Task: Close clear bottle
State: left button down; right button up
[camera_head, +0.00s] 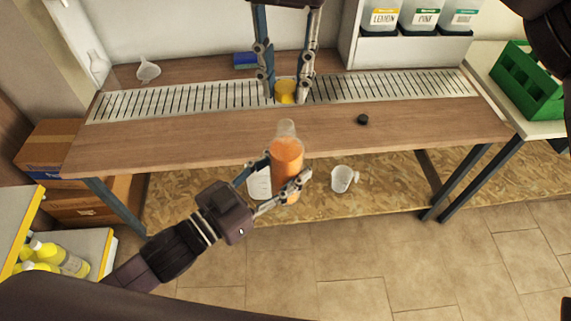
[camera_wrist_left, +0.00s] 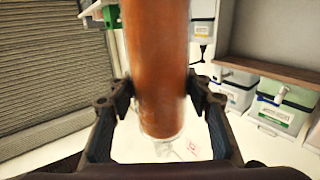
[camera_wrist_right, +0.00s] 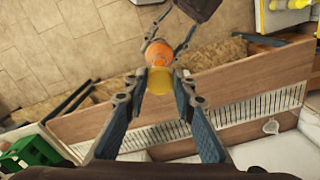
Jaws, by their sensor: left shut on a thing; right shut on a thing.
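The clear bottle (camera_head: 287,158) holds orange liquid and has an empty clear neck on top. My left gripper (camera_head: 280,173) is shut around its body and holds it nearly upright in front of the table's front edge. The bottle also fills the middle of the left wrist view (camera_wrist_left: 158,50). My right gripper (camera_head: 286,96) is shut on a yellow cap (camera_head: 285,88), above the slotted strip. The cap is apart from the bottle, behind its neck in the head view. In the right wrist view the cap (camera_wrist_right: 159,82) partly overlaps the bottle (camera_wrist_right: 159,58).
The wooden table (camera_head: 180,135) carries a slotted metal strip (camera_head: 400,87), a small black cap (camera_head: 362,119), a blue block (camera_head: 245,60) and a clear funnel (camera_head: 148,70). A green crate (camera_head: 525,80) stands at right. A clear jug (camera_head: 343,178) sits on the lower shelf.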

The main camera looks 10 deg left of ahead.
jog(key=shift+f, duration=0.15)
jog(key=shift+f, duration=1.9)
jog(key=shift+f, duration=0.85)
jog(key=shift+f, duration=0.6)
